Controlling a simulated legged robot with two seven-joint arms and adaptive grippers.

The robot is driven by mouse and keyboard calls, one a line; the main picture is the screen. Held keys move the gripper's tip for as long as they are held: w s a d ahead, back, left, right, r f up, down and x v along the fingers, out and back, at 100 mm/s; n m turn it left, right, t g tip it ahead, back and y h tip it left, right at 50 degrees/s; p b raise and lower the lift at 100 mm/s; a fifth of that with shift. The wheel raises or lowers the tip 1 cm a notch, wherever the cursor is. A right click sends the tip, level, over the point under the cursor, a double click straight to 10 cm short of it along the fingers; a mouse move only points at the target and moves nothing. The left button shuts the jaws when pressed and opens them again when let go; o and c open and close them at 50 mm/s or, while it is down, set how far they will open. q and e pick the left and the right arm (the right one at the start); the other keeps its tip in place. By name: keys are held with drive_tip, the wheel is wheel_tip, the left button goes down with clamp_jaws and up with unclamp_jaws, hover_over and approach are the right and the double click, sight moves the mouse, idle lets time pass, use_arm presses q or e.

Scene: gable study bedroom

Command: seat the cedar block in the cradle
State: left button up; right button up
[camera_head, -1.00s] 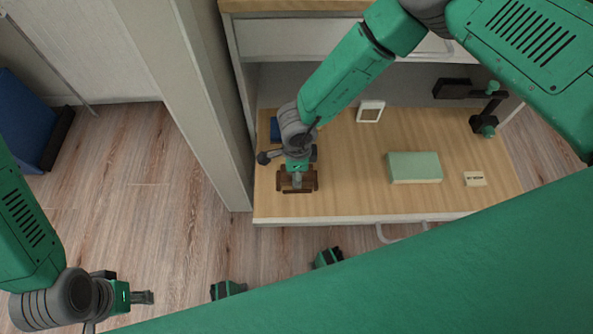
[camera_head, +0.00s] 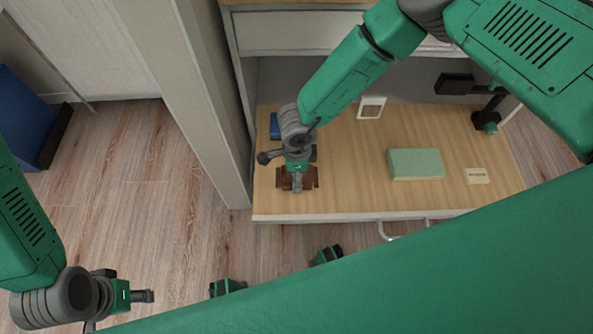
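A dark brown wooden piece (camera_head: 310,179) sits at the left front of the wooden surface, its two sides showing left and right of my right gripper (camera_head: 297,187). I cannot separate the cedar block from the cradle there; the gripper covers the middle. My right gripper points down over this brown wood, and its fingers show as one narrow grey shape, so its opening and any hold are hidden. My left gripper (camera_head: 145,296) is over the floor at the lower left, far from the wood, its fingers seen edge-on with nothing visible in them.
The surface (camera_head: 350,185) also bears a mint-green box (camera_head: 415,163), a small cream label card (camera_head: 477,176), a white frame (camera_head: 371,107) and a blue item (camera_head: 275,126) partly behind my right wrist. A dark stand (camera_head: 486,119) is at back right. A pale upright panel (camera_head: 215,110) borders the left.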

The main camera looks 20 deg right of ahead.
wheel_tip(320, 180, up, 12)
idle(0.6)
idle(0.4)
drive_tip(key=s+d+f+n, duration=0.1)
drive_tip(key=s+d+n, duration=0.7)
drive_tip(key=s+n, duration=0.3)
drive_tip(key=s+d+f+n, duration=0.2)
drive_tip(key=s+d+n, duration=0.6)
drive_tip(key=s+n, duration=0.2)
wheel_tip(320, 180, up, 15)
drive_tip(key=p, duration=1.4)
drive_tip(key=shift+s+a+f+n+t, duration=0.15)
drive_tip(key=shift+s+n+t, duration=0.15)
drive_tip(key=shift+s+n, duration=0.1)
